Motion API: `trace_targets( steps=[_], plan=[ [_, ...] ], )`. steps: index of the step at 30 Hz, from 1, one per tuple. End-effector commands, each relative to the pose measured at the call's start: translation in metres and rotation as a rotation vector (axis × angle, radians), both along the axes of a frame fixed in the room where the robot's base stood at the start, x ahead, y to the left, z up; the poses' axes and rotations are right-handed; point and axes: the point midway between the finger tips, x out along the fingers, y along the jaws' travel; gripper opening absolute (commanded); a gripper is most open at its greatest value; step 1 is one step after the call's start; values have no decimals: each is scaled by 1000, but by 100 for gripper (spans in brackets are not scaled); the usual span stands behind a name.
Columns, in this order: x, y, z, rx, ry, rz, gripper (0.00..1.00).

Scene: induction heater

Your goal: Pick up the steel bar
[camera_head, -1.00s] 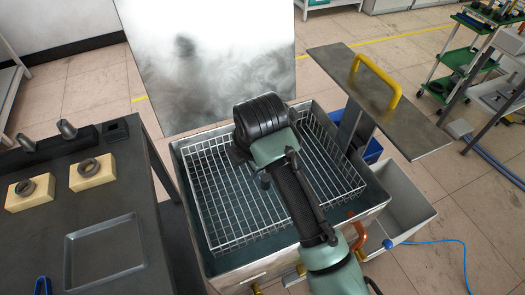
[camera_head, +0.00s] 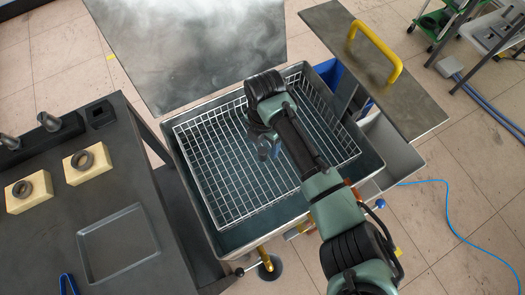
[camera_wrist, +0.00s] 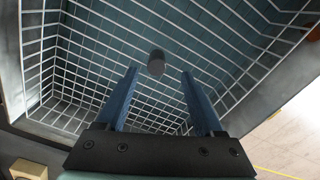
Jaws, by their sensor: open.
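The steel bar (camera_wrist: 156,63) shows in the wrist view as a short dark grey cylinder, seen nearly end-on against the basket mesh. It lies just beyond my fingertips, near the middle of the gap; no contact shows. In the head view I cannot make it out. My gripper (camera_wrist: 160,72) is open and empty, its two blue fingers spread. In the head view my gripper (camera_head: 269,151) points down over the wire basket (camera_head: 210,185), which sits in a steel tank (camera_head: 240,242).
A dark table (camera_head: 115,140) at left holds a shallow tray (camera_head: 118,242), two yellow blocks with rings, metal cylinders and a blue tool (camera_head: 68,285). A plate with a yellow handle (camera_head: 375,52) stands at the tank's right. The basket walls surround my gripper.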

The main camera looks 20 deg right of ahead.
Motion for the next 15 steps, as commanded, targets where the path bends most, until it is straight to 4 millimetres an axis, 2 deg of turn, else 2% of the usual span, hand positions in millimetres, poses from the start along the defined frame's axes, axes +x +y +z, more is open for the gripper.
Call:
trace_targets(
  steps=[5,10,15],
  plan=[
    [1,2,-17,-1,3,0,69],
    [2,4,-42,-1,3,0,69],
    [3,4,-52,0,0,0,69]
  ],
)
